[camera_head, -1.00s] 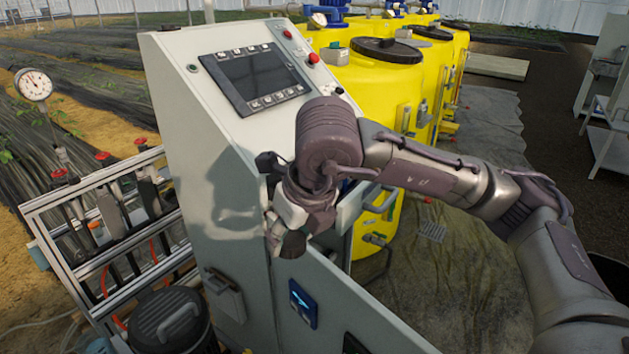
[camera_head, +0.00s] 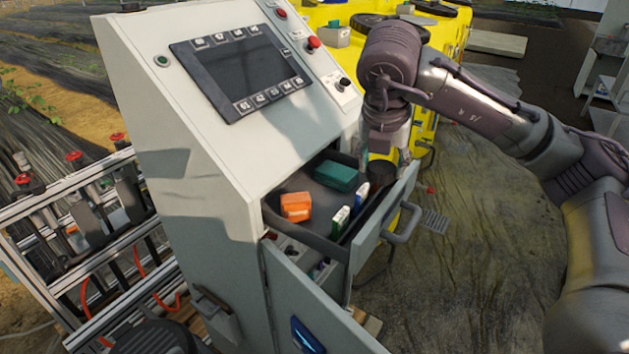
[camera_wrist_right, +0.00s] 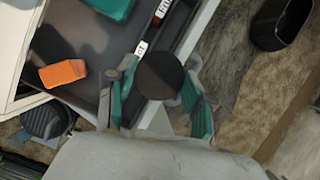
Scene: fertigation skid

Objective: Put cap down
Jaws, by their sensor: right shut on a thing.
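My right gripper (camera_head: 384,150) is at the right end of the open drawer (camera_head: 372,240) and points down. It is shut on a dark round cap (camera_head: 381,171). In the right wrist view the cap (camera_wrist_right: 160,75) sits between the teal-sided fingers (camera_wrist_right: 162,100), over the drawer's edge. I cannot tell whether the cap touches the drawer. My left gripper is not in view.
The drawer holds an orange box (camera_head: 296,207), a teal box (camera_head: 336,176), a green-white box (camera_head: 340,221) and a blue-white box (camera_head: 361,196). Its middle floor is partly bare. The grey cabinet (camera_head: 190,150) rises behind it, with an open door (camera_head: 310,300) below.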

